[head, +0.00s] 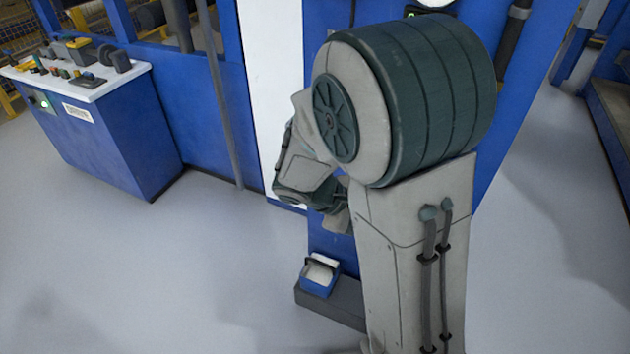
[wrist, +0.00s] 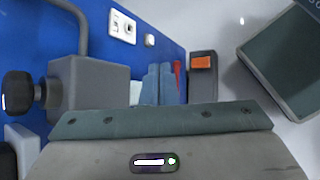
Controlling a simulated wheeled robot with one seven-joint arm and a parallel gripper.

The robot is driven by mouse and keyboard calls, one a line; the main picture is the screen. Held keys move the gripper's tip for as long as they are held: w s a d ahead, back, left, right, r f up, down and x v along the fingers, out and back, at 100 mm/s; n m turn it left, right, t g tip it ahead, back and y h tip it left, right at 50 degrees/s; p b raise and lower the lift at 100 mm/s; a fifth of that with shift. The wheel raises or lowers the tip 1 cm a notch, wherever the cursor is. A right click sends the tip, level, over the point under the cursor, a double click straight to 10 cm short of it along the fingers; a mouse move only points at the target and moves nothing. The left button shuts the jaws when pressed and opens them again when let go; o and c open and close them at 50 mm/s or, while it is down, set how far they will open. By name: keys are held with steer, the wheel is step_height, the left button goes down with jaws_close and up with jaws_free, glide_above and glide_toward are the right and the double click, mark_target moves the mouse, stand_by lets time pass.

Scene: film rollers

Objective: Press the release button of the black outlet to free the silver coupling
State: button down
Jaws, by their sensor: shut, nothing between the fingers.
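In the wrist view my gripper (wrist: 164,72) shows as two blue-grey fingers held together, with nothing between them. A grey box (wrist: 88,85) stands left of the fingers, with a black round fitting (wrist: 18,91) on its left side. A dark block with an orange face (wrist: 201,63) is just right of the fingers; I cannot tell whether this or the black fitting is the black outlet. I cannot make out the silver coupling or a clear release button. In the head view my arm hides the fingers and the work area.
A blue machine wall (head: 225,120) stands behind my arm. A blue and white box (head: 319,274) sits on a dark low base (head: 335,300). A control desk (head: 75,80) stands at the left. The floor (head: 150,270) is clear at front left.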

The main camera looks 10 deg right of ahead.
steer(key=w+a+f+n+t+h+b, duration=0.1)
steer(key=w+a+f+n+t+b, duration=0.3)
steer(key=w+a+f+n+t, duration=1)
steer(key=w+f+n, duration=0.1)
steer(key=n, duration=0.4)
steer(key=shift+w+f+t, duration=0.25)
steer(key=shift+w+t, duration=0.05)
steer(key=shift+t, duration=0.1)
steer(key=shift+d, duration=0.1)
steer(key=x, duration=1.4)
steer(key=shift+w, duration=0.1)
